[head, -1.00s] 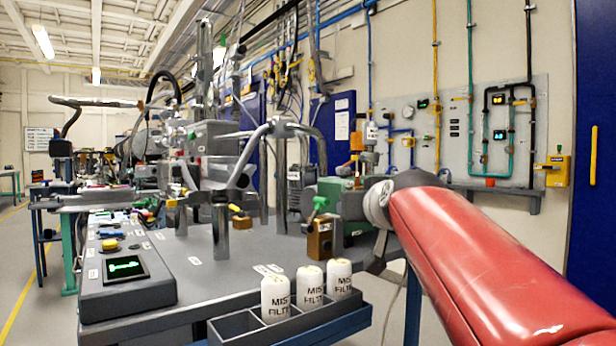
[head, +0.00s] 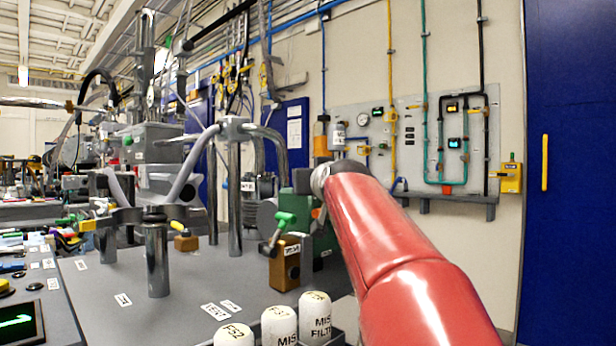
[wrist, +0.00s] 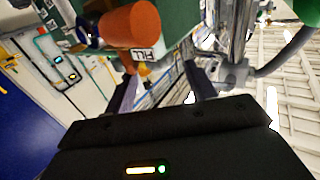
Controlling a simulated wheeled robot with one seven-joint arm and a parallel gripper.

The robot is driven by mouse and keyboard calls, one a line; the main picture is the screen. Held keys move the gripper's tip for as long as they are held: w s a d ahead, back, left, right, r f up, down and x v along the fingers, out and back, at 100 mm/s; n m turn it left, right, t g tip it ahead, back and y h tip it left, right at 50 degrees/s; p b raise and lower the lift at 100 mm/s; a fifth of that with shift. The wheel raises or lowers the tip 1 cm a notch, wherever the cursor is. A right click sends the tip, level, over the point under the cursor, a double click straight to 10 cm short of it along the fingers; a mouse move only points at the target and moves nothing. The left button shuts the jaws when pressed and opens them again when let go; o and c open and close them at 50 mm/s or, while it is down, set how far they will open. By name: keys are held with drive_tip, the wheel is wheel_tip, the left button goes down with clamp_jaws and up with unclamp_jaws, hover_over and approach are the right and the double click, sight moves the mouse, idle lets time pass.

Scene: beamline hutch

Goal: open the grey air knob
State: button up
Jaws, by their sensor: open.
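My gripper (wrist: 163,88) is open and empty in the wrist view, with its two dark fingers apart. An orange cylinder (wrist: 131,25) beside a label reading FILL is close above the left finger, on a green housing (wrist: 180,20). In the head view the green housing (head: 325,238) stands on the bench at the end of my red arm, which hides part of it; my gripper cannot be made out there. I cannot pick out a grey air knob in either view. A brown block with a green-handled valve (head: 284,262) stands left of the housing.
White filter cartridges (head: 279,325) stand at the bench's front edge. Steel posts and pipes (head: 235,180) rise at the left; a steel pipe (wrist: 238,35) is near my right finger. A wall panel (head: 405,150) with pipes is behind. The bench top (head: 190,282) is partly clear.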

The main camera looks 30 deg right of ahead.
drive_tip(key=shift+p+x, duration=0.3)
drive_tip(key=shift+x, duration=1.55)
drive_tip(key=c, duration=1)
